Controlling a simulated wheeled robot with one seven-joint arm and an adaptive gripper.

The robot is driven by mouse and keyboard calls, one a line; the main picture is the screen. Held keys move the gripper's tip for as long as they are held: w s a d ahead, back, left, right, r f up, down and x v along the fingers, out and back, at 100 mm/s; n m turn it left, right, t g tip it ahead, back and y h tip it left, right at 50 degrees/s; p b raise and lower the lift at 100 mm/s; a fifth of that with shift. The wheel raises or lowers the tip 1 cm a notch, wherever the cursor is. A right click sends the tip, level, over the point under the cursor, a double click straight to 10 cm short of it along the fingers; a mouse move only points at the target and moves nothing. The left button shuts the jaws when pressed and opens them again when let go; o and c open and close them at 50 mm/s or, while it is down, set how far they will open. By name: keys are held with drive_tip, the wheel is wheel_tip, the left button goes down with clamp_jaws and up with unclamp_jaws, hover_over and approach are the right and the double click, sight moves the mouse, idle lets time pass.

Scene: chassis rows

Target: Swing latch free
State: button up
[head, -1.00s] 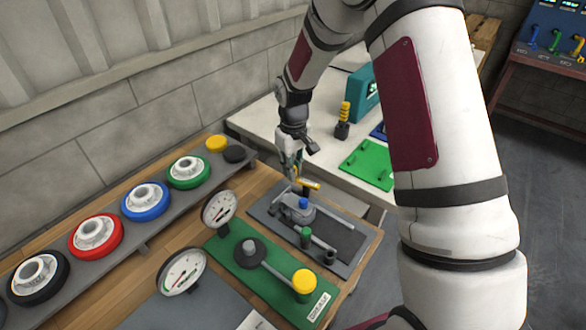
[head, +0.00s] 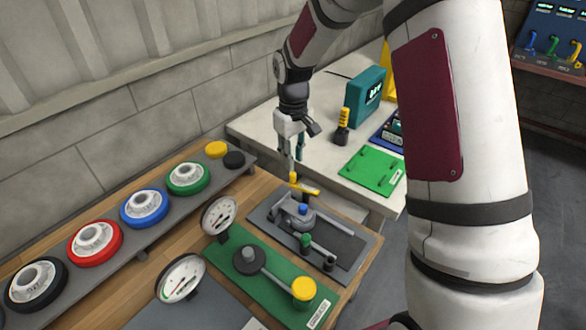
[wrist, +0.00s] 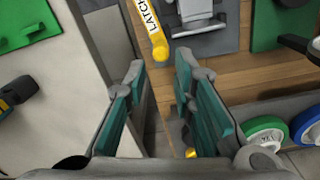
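In the wrist view the yellow handle (wrist: 159,44) carries a white label reading LATCH. Its rounded end points toward my fingers. My gripper (head: 296,168) is above the handle's left end in the head view. In the wrist view my gripper (wrist: 160,75) is open, its teal-padded fingers apart with nothing between them. The handle end lies just beyond the fingertips; contact is not visible.
A green board (head: 262,277) with a lever and yellow knob, and two gauges (head: 219,217), stand nearby. A rack of coloured wheels (head: 145,206) runs along the wall. A pale table (head: 270,125) behind holds a teal box (head: 366,97) and green plate (head: 372,172).

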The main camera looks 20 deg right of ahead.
drive_tip(key=shift+r, duration=2.6)
drive_tip(key=s+r+m+t, duration=0.2)
drive_tip(key=s+r, duration=1.2)
drive_tip(key=s+r+m+t, duration=0.1)
drive_tip(key=s+m+t, duration=0.1)
drive_tip(key=s, duration=1.4)
drive_tip(key=shift+s+a+r+t, duration=0.15)
drive_tip(key=shift+s+r+t, duration=0.2)
drive_tip(key=shift+r+t, duration=0.05)
